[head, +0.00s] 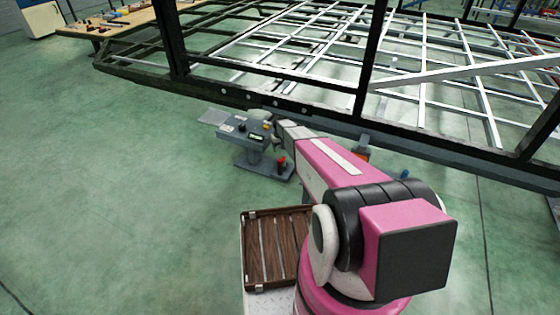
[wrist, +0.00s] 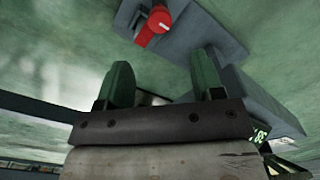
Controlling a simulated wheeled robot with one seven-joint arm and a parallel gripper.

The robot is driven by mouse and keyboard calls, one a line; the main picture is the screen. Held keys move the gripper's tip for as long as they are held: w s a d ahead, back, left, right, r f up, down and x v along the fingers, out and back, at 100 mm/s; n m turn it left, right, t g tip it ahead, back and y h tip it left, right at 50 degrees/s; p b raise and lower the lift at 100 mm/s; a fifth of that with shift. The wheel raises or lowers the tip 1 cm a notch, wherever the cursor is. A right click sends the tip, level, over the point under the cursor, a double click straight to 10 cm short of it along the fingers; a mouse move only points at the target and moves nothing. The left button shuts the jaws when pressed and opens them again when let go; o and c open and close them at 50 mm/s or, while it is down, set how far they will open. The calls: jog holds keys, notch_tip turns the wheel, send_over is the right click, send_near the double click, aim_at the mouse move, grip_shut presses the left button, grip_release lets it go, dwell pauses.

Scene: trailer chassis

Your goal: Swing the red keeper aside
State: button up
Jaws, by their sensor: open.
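In the head view my pink arm partly hides the gripper.
A dark metal trailer frame (head: 330,115) spans the space behind and above the fixture. A brown slatted wooden crate (head: 248,250) is at the lower middle, left of my arm. A workbench with tools (head: 110,24) stands far left. The green floor (head: 120,180) at left is clear.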

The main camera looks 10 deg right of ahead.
aim_at(280, 160)
notch_tip(280, 160, down, 10)
jog(key=shift+r, duration=0.1)
dwell(0.4)
grip_shut()
